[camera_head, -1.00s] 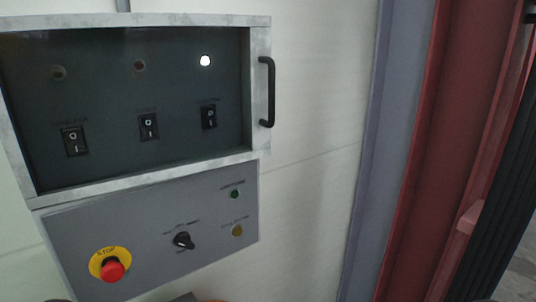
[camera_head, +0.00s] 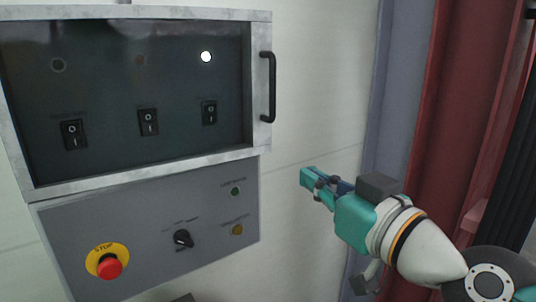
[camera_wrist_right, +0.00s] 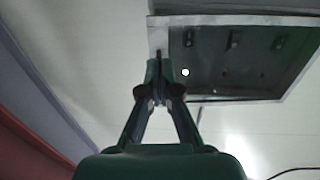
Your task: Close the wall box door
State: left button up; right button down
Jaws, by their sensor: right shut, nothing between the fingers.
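The wall box door (camera_head: 261,90) has a pale metal frame around a dark pane, with a black vertical bar handle (camera_head: 270,88) on its right side. It looks flush with the box or nearly so; I cannot tell whether a small gap remains. My right gripper (camera_head: 307,178) is shut and empty, below and to the right of the handle, apart from it in the head view. In the right wrist view the shut fingertips (camera_wrist_right: 160,72) overlap the edge of the door frame (camera_wrist_right: 225,100); contact cannot be told. My left gripper is not in view.
Behind the pane are several switches (camera_head: 148,123) and a lit white lamp (camera_head: 206,57). Below is a grey panel (camera_head: 140,210) with a red stop button (camera_head: 109,267) and a selector knob (camera_head: 183,238). A red steel column (camera_head: 425,120) stands at right.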

aim_at(261, 145)
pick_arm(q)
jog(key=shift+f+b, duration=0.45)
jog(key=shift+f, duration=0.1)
pick_arm(e)
jog(key=x, duration=1.3)
jog(key=shift+w+a, duration=0.15)
jog(key=shift+w, duration=0.2)
